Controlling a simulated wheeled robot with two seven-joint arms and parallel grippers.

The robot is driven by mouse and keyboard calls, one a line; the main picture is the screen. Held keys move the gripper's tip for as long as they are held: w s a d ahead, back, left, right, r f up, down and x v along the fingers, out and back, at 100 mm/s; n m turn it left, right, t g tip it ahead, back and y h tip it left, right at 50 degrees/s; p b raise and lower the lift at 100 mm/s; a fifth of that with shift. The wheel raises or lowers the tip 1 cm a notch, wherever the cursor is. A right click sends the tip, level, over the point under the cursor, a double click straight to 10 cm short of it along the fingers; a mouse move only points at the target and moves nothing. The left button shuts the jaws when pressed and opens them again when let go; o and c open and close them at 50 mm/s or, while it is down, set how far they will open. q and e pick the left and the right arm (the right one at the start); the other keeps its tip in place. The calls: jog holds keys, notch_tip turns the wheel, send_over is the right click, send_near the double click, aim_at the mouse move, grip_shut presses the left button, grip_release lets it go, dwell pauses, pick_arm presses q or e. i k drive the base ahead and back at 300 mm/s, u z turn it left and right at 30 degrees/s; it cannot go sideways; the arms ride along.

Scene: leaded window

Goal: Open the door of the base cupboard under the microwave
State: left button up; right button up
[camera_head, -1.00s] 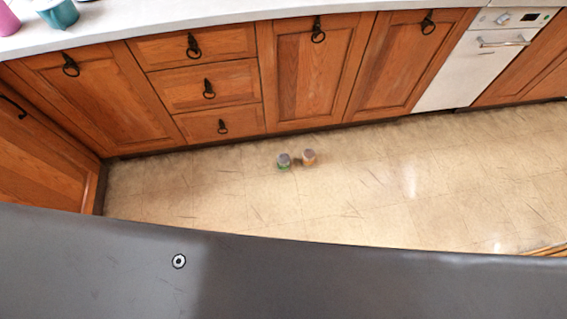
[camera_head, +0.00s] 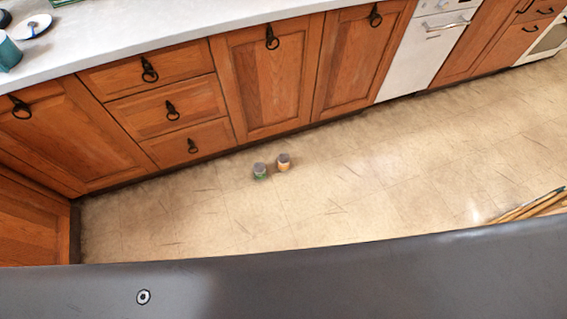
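No microwave shows in the head view, so I cannot tell which door is the one under it. A row of closed wooden base cupboards runs under the counter. A door with a black ring handle is at the left (camera_head: 65,135). Two more doors, a middle door (camera_head: 268,85) and one right of it (camera_head: 352,65), each have a black ring handle near the top. Neither of my grippers is in view.
Three drawers (camera_head: 165,107) sit between the doors. A white dishwasher (camera_head: 420,55) is at the right. Two small jars (camera_head: 260,171) (camera_head: 284,162) stand on the floor in front of the cupboards. Wooden sticks (camera_head: 525,205) show at the right edge. The tiled floor (camera_head: 390,170) is otherwise clear.

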aim_at(360, 44)
jog(key=z, duration=0.45)
jog(key=k, duration=0.5)
jog(key=z, duration=1.25)
jog(key=i, duration=1.55)
jog(key=u, duration=0.3)
